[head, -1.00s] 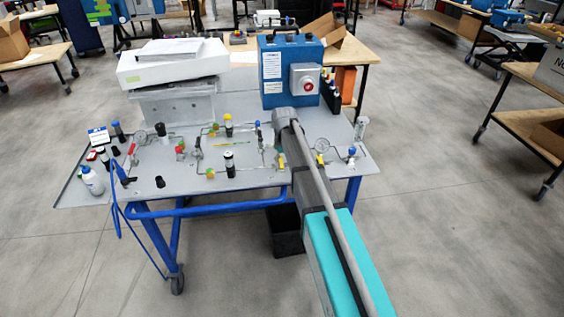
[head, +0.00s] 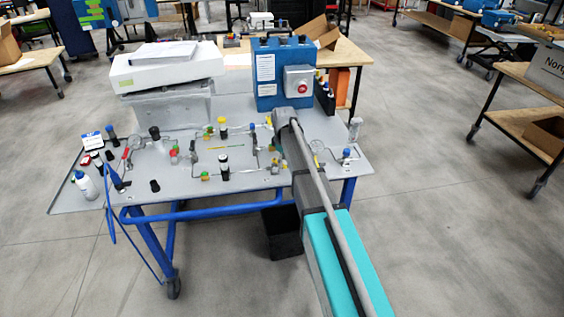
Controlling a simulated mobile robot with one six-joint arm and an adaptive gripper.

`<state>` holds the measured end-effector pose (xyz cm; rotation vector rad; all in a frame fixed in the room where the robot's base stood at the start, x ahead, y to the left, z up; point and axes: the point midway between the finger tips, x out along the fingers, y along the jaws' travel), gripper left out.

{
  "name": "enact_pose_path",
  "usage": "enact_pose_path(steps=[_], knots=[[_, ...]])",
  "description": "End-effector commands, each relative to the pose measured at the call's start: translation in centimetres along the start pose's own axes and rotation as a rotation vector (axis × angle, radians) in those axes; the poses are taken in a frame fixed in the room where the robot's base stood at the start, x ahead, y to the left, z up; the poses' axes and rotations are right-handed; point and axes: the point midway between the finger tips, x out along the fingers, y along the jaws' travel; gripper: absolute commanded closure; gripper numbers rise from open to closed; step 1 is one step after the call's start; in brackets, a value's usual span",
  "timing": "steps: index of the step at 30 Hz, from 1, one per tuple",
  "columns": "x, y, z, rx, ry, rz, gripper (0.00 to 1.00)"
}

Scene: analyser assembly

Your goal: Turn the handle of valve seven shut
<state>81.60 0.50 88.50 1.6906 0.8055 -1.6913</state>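A grey panel (head: 100,197) on a blue wheeled frame carries thin pipes, gauges and several small valves. No valve number is readable, so I cannot tell which is valve seven. Valve parts in view include a red lever (head: 126,153) at left, a yellow-topped part (head: 222,124) near the middle, and a blue-topped part (head: 347,153) at right. My arm reaches from the lower right over the right half of the panel and covers some of the pipework. My gripper is not visible; it may be hidden behind the arm's far end.
A blue box with a red button (head: 268,94) stands behind the arm's far end. A white device (head: 165,68) sits at the back left. A white bottle (head: 85,186) stands at the left edge. A black bin (head: 284,232) is under the panel. Floor in front is clear.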

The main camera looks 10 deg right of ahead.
Motion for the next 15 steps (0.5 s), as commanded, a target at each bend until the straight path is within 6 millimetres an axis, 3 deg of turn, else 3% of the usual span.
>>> enact_pose_path(steps=[15], knots=[[0.0, 1.4, -0.2, -0.328, 0.000, 0.001, 0.43]])
